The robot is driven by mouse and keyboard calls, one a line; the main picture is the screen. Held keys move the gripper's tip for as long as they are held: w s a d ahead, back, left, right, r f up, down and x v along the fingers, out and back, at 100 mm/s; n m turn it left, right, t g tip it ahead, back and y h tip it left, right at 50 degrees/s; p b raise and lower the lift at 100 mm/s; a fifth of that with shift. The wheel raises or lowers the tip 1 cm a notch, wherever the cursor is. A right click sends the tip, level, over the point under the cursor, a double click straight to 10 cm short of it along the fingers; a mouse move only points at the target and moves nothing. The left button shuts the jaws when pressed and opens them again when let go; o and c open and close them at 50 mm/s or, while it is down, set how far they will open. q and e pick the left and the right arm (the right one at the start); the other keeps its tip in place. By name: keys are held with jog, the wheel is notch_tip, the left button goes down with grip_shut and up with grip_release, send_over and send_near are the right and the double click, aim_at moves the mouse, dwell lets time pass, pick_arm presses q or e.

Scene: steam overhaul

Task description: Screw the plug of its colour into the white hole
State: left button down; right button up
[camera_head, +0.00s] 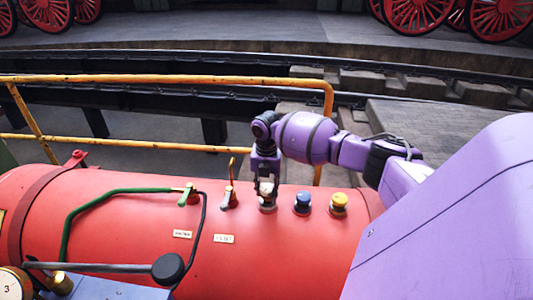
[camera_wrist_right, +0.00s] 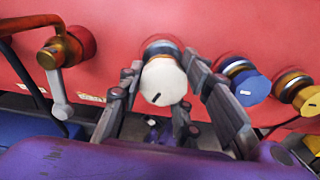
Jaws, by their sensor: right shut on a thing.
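The white plug (camera_head: 267,207) is on top of the red boiler (camera_head: 130,225), first in a row of three plugs. In the right wrist view the white plug (camera_wrist_right: 163,82) shows a round white face with a dark slot, in front of a metal collar on the red surface. How deep it sits in its hole is hidden. My right gripper (camera_head: 266,188) points down at it, and in the wrist view its fingers (camera_wrist_right: 160,75) stand on both sides of the plug, shut on it. My left gripper is not in view.
The blue plug (camera_head: 302,203) and yellow plug (camera_head: 339,204) stand close to the right of the white one. A brass-and-grey lever (camera_head: 229,197) and a green pipe (camera_head: 90,205) are to the left. A yellow railing (camera_head: 170,79) runs behind the boiler.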

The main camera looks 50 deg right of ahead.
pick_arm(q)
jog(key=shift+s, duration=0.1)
pick_arm(e)
jog(key=shift+f, duration=0.1)
jog(key=shift+f, duration=0.45)
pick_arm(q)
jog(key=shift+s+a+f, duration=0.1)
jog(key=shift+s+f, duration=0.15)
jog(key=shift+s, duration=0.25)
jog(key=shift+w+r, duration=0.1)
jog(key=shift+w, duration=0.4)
pick_arm(e)
jog(key=shift+f, duration=0.35)
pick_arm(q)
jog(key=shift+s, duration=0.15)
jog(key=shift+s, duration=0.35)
pick_arm(e)
jog(key=shift+f, duration=0.1)
jog(key=o, duration=1.3)
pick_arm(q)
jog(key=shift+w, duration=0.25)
